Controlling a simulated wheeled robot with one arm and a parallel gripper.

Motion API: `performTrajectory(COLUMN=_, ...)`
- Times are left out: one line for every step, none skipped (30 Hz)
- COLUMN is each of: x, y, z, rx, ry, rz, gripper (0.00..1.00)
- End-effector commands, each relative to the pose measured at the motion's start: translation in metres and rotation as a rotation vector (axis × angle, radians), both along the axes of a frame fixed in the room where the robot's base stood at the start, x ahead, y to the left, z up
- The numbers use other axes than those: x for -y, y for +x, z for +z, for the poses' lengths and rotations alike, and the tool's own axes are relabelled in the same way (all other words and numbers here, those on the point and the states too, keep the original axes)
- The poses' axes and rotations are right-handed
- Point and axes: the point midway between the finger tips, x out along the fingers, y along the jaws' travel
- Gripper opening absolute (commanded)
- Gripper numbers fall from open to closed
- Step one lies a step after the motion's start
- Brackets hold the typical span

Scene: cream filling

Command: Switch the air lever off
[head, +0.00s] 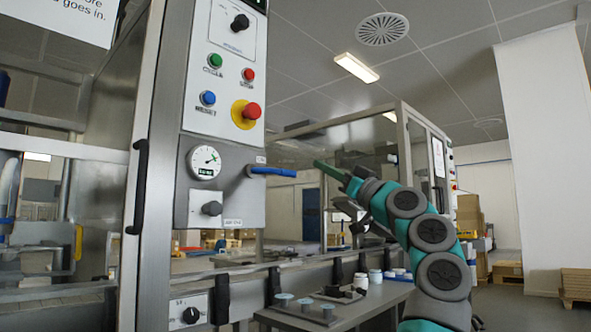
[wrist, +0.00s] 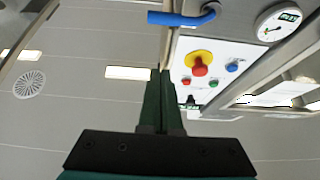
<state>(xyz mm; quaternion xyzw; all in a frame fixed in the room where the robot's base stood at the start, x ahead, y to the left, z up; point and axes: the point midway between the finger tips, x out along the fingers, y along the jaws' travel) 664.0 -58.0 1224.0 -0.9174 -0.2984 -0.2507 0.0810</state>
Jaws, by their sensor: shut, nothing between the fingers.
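The air lever is a blue handle (head: 272,171) on the side of the grey machine panel, and it points out to the right, about level, in the head view. In the wrist view the blue lever (wrist: 178,19) lies across the top, with its bent end at the right. My gripper (head: 318,164) is shut and empty. Its tips are to the right of the lever's free end in the head view, apart from it. In the wrist view my gripper's fingers (wrist: 161,74) are together, below the lever in the picture, with a gap between.
The panel holds a pressure gauge (head: 205,162), a red emergency button on yellow (head: 246,114), and green, red and blue buttons. A black door handle (head: 138,186) is at left. A small table (head: 350,311) with jars and fittings stands below. Space right of the lever is open.

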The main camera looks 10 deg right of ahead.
Motion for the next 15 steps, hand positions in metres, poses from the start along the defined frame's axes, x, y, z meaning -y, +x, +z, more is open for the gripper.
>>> performTrajectory(x=0.0, y=0.0, z=0.0, rx=0.0, ry=0.0, rz=0.0, gripper=0.0)
performTrajectory(x=0.0, y=0.0, z=0.0, rx=0.0, ry=0.0, rz=0.0, gripper=0.0)
performTrajectory(x=0.0, y=0.0, z=0.0, rx=0.0, ry=0.0, rz=0.0, gripper=0.0)
performTrajectory(x=0.0, y=0.0, z=0.001, rx=0.0, ry=0.0, rz=0.0, gripper=0.0)
performTrajectory(x=0.0, y=0.001, z=0.001, rx=0.0, ry=0.0, rz=0.0, gripper=0.0)
performTrajectory(x=-0.001, y=0.002, z=0.002, rx=0.0, ry=0.0, rz=0.0, gripper=0.0)
performTrajectory(x=-0.002, y=0.003, z=0.004, rx=0.0, ry=0.0, rz=0.0, gripper=0.0)
performTrajectory(x=-0.002, y=0.004, z=0.006, rx=0.001, ry=0.001, rz=-0.001, gripper=0.0)
performTrajectory(x=-0.004, y=0.006, z=0.008, rx=0.001, ry=0.002, rz=-0.001, gripper=0.0)
performTrajectory(x=-0.005, y=0.009, z=0.011, rx=0.001, ry=0.003, rz=-0.001, gripper=0.0)
performTrajectory(x=-0.007, y=0.012, z=0.013, rx=-0.001, ry=0.003, rz=-0.001, gripper=0.0)
performTrajectory(x=-0.011, y=0.017, z=0.016, rx=-0.002, ry=0.001, rz=0.0, gripper=0.0)
performTrajectory(x=-0.014, y=0.02, z=0.019, rx=-0.004, ry=0.001, rz=0.001, gripper=0.0)
performTrajectory(x=-0.016, y=0.024, z=0.023, rx=-0.004, ry=0.001, rz=0.001, gripper=0.0)
performTrajectory(x=-0.02, y=0.029, z=0.028, rx=-0.002, ry=0.0, rz=0.001, gripper=0.0)
